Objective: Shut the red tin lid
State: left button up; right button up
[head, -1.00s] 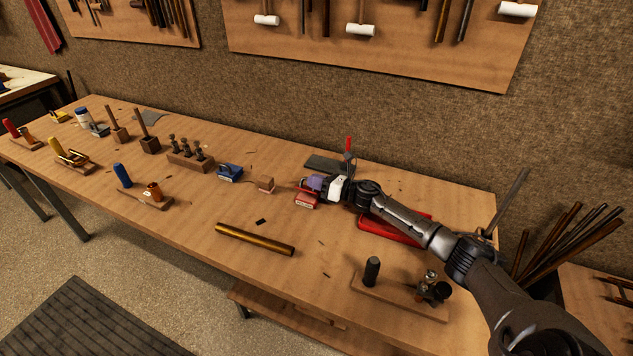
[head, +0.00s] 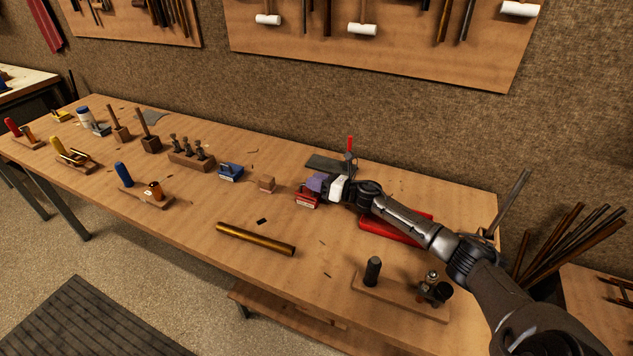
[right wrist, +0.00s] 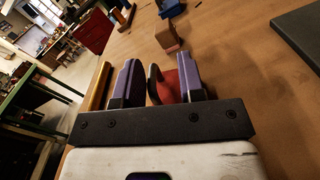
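The small red tin (head: 306,201) with a pale label sits on the bench, just below and left of my right gripper (head: 316,184). In the right wrist view, red metal of the tin (right wrist: 170,88) shows between the purple fingers of my right gripper (right wrist: 158,80). A dark-edged upright piece, seemingly the lid (right wrist: 153,84), stands beside it, with a gap to the left finger. The fingers are apart. Whether the right finger touches the tin cannot be told, and the gripper hides part of the lid in the head view. My left gripper is not in view.
A wooden block (head: 267,183) and a blue tin (head: 230,172) stand to the left. A brass tube (head: 255,239) lies in front. A red tray (head: 392,230) lies under my right arm. A dark slab (head: 326,163) and red-handled tool (head: 349,146) are behind.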

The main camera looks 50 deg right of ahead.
jog(key=shift+s, duration=0.15)
jog(key=shift+s, duration=0.3)
jog(key=p+v, duration=0.2)
jog(key=v, duration=1.1)
jog(key=shift+d+p, duration=0.1)
jog(key=shift+p, duration=0.2)
jog(key=shift+w, duration=0.1)
